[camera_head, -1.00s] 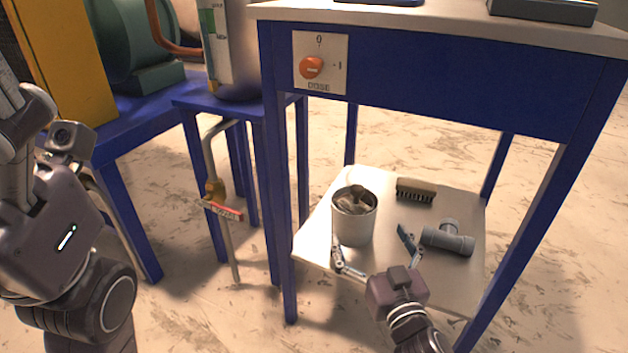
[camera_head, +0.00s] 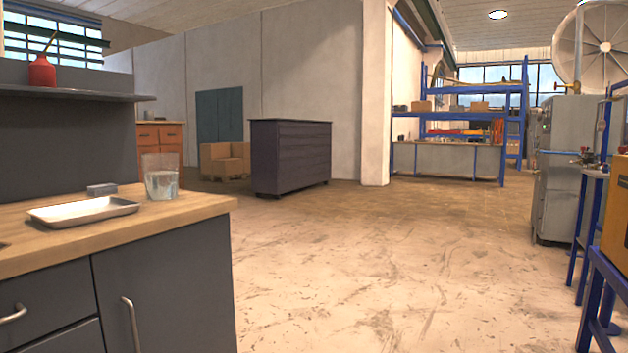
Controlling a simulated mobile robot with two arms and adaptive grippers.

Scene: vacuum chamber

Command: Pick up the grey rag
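No grey rag can be made out in the head view now. Neither of my grippers is in view. A small grey block (camera_head: 102,189) lies on the wooden worktop (camera_head: 190,207) at the left, behind a shallow metal tray (camera_head: 84,211); I cannot tell what it is made of.
A glass of clear liquid (camera_head: 160,177) stands near the worktop's edge. A red oil can (camera_head: 42,71) is on the shelf above. A dark drawer cabinet (camera_head: 290,157) stands farther back. Blue-framed equipment (camera_head: 598,200) is at the right. The middle floor (camera_head: 370,265) is clear.

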